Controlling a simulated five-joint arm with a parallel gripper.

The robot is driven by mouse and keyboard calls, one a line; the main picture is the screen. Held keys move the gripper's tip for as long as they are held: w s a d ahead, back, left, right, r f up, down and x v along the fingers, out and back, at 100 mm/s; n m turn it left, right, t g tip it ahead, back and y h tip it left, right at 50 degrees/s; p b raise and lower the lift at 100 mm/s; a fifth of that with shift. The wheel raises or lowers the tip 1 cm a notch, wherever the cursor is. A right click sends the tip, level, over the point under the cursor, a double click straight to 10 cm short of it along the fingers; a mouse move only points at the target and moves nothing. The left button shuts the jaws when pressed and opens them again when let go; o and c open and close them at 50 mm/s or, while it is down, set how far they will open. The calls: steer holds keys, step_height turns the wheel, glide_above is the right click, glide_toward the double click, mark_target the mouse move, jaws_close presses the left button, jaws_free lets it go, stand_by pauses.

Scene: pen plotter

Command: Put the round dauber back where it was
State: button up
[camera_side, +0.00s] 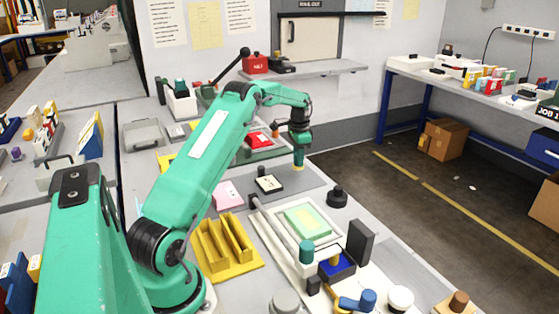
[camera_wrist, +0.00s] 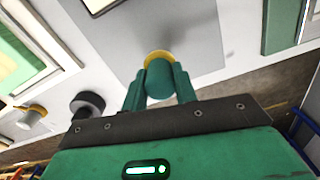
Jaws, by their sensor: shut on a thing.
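The round dauber (camera_wrist: 159,76) is a short green cylinder with a yellow end. It sits between the two green fingers of my gripper (camera_wrist: 160,88), which is shut on it. In the side view my gripper (camera_side: 298,148) is above the grey mat (camera_side: 310,180), and the dauber's yellow end (camera_side: 298,167) points down. A gap seems to show below it, but I cannot tell its height. The grey mat (camera_wrist: 190,25) also shows bare beyond the dauber in the wrist view.
The plotter bed with green paper (camera_side: 307,221), a yellow rack (camera_side: 226,247) and a pink pad (camera_side: 228,194) are nearer. The aisle floor lies to the right.

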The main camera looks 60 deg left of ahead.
steer(key=shift+f, duration=1.6)
steer(key=shift+f, duration=0.15)
steer(key=o, duration=0.9)
step_height(320, 180, up, 12)
steer(key=shift+r, duration=0.15)
